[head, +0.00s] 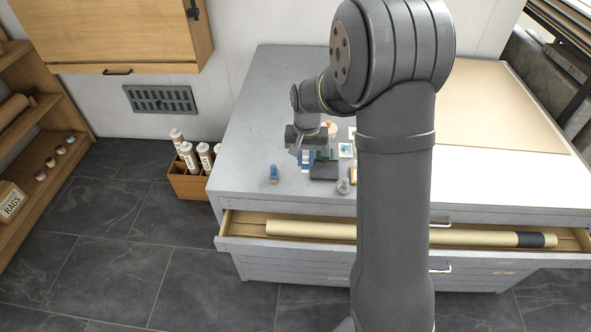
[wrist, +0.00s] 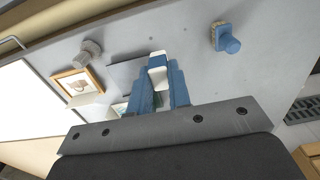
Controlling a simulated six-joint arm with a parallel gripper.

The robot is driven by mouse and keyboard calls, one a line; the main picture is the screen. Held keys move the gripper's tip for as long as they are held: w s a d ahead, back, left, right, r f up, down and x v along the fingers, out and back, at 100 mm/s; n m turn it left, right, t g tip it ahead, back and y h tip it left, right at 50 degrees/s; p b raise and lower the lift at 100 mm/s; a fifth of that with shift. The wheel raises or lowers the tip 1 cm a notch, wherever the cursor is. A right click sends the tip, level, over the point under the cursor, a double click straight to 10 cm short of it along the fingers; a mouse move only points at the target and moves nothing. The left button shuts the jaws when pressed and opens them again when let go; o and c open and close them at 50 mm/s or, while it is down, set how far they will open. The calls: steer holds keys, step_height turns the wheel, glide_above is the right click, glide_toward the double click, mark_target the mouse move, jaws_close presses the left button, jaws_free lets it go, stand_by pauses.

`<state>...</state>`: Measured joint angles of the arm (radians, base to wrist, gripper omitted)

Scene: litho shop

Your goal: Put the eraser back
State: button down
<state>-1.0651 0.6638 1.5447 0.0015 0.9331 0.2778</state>
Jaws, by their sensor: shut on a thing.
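My gripper (wrist: 158,88) has blue fingers shut on a white eraser (wrist: 157,68), whose pale end shows between the fingertips in the wrist view. In the head view, my gripper (head: 306,158) is low over the left part of the grey cabinet top (head: 262,120); the eraser is too small there to make out. A dark grey flat piece (wrist: 122,72) lies just left of the fingers in the wrist view; in the head view a dark block (head: 324,171) is right beside the gripper. I cannot tell whether the eraser touches the surface.
A blue-handled brush (head: 274,174) stands left of my gripper, a grey knobbed piece (head: 344,186) to its right. A small framed picture (wrist: 78,84) lies nearby. The drawer (head: 240,230) is open in front, holding a long roll (head: 310,230). A wooden crate of bottles (head: 186,184) stands left.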

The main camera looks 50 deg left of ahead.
steer(key=s+a+f, duration=0.1)
steer(key=a+f, duration=0.1)
steer(key=shift+s+a, duration=0.35)
steer(key=shift+f, duration=1.95)
steer(key=c, duration=1.3)
jaws_free()
steer(key=shift+f, duration=0.15)
steer(key=shift+c, duration=0.2)
step_height(320, 180, up, 12)
steer(key=shift+r, duration=0.2)
steer(key=shift+f, duration=0.1)
